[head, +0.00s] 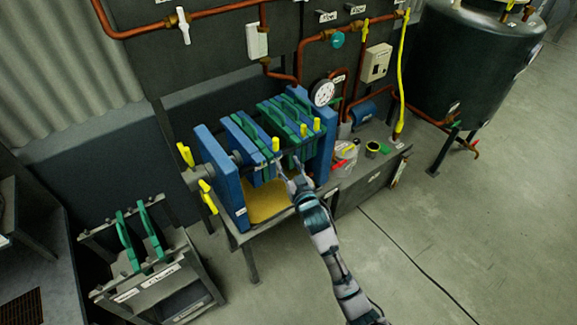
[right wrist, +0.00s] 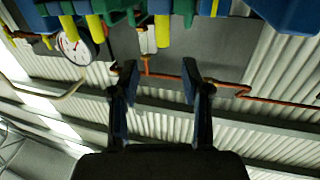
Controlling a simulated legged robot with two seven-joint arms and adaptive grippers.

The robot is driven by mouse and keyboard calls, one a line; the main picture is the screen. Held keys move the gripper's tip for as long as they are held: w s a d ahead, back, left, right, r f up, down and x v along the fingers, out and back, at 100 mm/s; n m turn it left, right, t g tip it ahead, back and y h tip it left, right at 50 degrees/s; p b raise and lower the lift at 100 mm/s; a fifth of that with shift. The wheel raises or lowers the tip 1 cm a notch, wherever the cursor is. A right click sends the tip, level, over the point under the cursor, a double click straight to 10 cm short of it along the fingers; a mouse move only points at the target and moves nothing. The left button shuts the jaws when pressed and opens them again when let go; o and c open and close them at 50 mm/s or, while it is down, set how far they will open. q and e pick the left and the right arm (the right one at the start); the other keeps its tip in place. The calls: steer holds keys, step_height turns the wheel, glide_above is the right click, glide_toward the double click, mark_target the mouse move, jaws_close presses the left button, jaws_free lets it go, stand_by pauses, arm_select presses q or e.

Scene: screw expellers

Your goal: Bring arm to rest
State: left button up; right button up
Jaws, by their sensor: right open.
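My right arm (head: 335,262) reaches up from the bottom of the head view to the front of a press with blue end plates (head: 222,178) and green plates (head: 272,128). My right gripper (head: 289,170) is at the press's front right, close to the green plates and yellow handles. Contact cannot be told there. In the right wrist view the gripper (right wrist: 160,72) has its two fingers apart with nothing between them. Yellow handles (right wrist: 162,32) show beyond the fingertips at the top. My left gripper is not in view.
A yellow tray surface (head: 268,205) lies under the press. A gauge (head: 322,93), copper pipes (head: 300,62) and a jug (head: 345,152) are close by. A rack with green plates (head: 128,245) stands at lower left, a dark tank (head: 470,65) at upper right. The floor (head: 470,240) at right is largely clear.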

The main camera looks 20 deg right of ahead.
steer(key=shift+s, duration=0.1)
stand_by(0.4)
steer(key=s+d+f+g, duration=0.1)
steer(key=s+f+g, duration=0.25)
steer(key=f, duration=0.95)
steer(key=s+f+g, duration=0.2)
steer(key=s+f, duration=0.3)
steer(key=f, duration=0.9)
steer(key=s+d+f+g, duration=0.1)
steer(key=s+f+g, duration=0.25)
steer(key=f, duration=0.95)
steer(key=s+d+f+n+g+h, duration=0.15)
steer(key=s+f+g, duration=0.25)
steer(key=s+f, duration=1.65)
steer(key=s+d+f+g, duration=0.1)
steer(key=s+f+g, duration=0.1)
steer(key=s, duration=0.9)
steer(key=s+d+f+g, duration=0.1)
steer(key=s+f+g, duration=0.1)
steer(key=s, duration=1)
steer(key=shift+d+f, duration=0.25)
steer(key=shift+f, duration=0.65)
steer(key=shift+s, duration=0.1)
